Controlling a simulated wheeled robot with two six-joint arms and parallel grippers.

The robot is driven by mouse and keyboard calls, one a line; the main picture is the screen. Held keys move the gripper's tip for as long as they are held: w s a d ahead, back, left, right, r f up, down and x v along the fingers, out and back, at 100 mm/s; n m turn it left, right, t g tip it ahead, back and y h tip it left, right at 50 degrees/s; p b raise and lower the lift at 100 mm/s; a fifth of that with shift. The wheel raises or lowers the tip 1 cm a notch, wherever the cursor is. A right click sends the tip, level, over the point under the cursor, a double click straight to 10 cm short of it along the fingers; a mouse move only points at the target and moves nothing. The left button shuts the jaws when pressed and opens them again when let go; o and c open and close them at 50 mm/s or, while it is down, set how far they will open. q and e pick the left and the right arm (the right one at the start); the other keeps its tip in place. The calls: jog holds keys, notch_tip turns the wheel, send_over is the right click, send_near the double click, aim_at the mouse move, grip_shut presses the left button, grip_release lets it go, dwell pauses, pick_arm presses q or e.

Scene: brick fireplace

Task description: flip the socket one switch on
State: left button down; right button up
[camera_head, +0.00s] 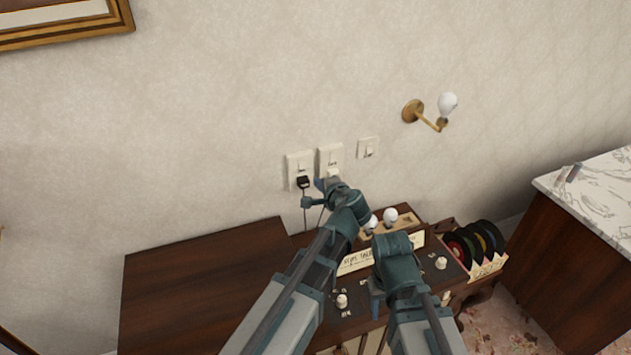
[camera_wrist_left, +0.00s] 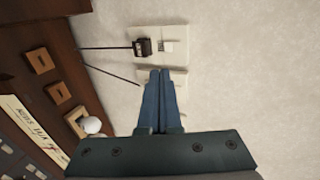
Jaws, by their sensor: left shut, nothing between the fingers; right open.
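Two cream socket plates are on the wall in the head view. The left plate (camera_head: 293,163) has a black plug (camera_head: 303,182) in it. The right plate (camera_head: 323,153) has a small label too blurred to read. In the left wrist view the plugged plate (camera_wrist_left: 178,33) shows a white switch (camera_wrist_left: 167,46) beside the plug; its on or off position is unclear. My left gripper (camera_head: 319,186) is shut and empty, close to the lower part of the plates. Its fingers (camera_wrist_left: 160,73) partly hide the second plate. My right gripper (camera_head: 377,300) is open over the console, its fingers partly hidden.
A separate light switch plate (camera_head: 368,147) and a brass wall lamp (camera_head: 413,111) are to the right. A dark wooden console (camera_head: 205,285) stands below, with bulbs (camera_head: 390,215) and knobs. Records (camera_head: 487,238) and a marble-topped cabinet (camera_head: 600,190) are further right. Cords hang beneath the plates.

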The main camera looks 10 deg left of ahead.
pick_arm(q)
jog(key=b, duration=0.3)
send_near(302, 169)
notch_tip(302, 169, down, 3)
jog(key=w+a, duration=0.1)
jog(key=w, duration=0.1)
jog(key=shift+w+a+r, duration=0.15)
jog(key=shift+w+a, duration=0.25)
jog(key=shift+w, duration=0.1)
jog(key=shift+w+a+r, duration=0.15)
jog(key=shift+w+a, duration=0.2)
jog(key=shift+w, duration=0.2)
jog(key=shift+w+a, duration=0.4)
jog(key=shift+w, duration=0.1)
jog(key=shift+w+a+f+b, duration=0.1)
jog(key=shift+w+f+b, duration=0.1)
jog(key=shift+b, duration=0.15)
jog(key=shift+s+r, duration=0.1)
jog(key=shift+r, duration=0.1)
